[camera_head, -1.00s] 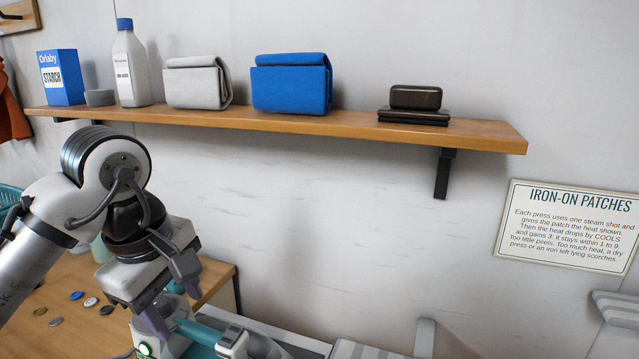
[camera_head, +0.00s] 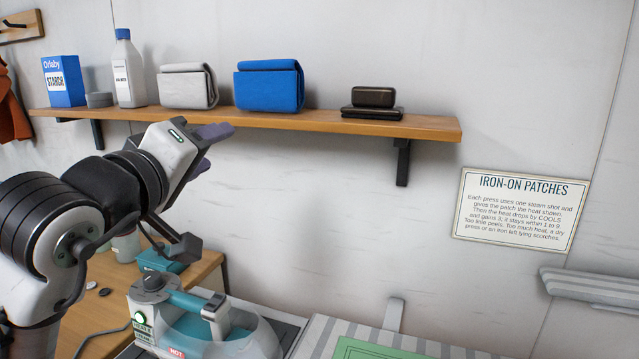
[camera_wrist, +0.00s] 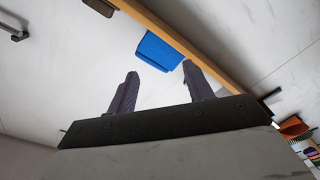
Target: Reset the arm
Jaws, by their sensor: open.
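My gripper (camera_head: 212,150) is raised in front of the wall, below the left half of the shelf in the head view. Its fingers point up and to the right. In the wrist view my gripper (camera_wrist: 160,82) shows two dark fingers spread apart with nothing between them. The blue folded bundle (camera_wrist: 158,52) on the shelf lies beyond the fingertips there. My arm is bent at the left of the head view.
A wooden shelf (camera_head: 330,122) holds a starch box (camera_head: 63,82), a white bottle (camera_head: 128,70), a grey bundle (camera_head: 187,87), the blue bundle (camera_head: 268,87) and a dark case (camera_head: 373,98). A teal steam iron (camera_head: 195,322) stands below. A patches sign (camera_head: 515,210) hangs right.

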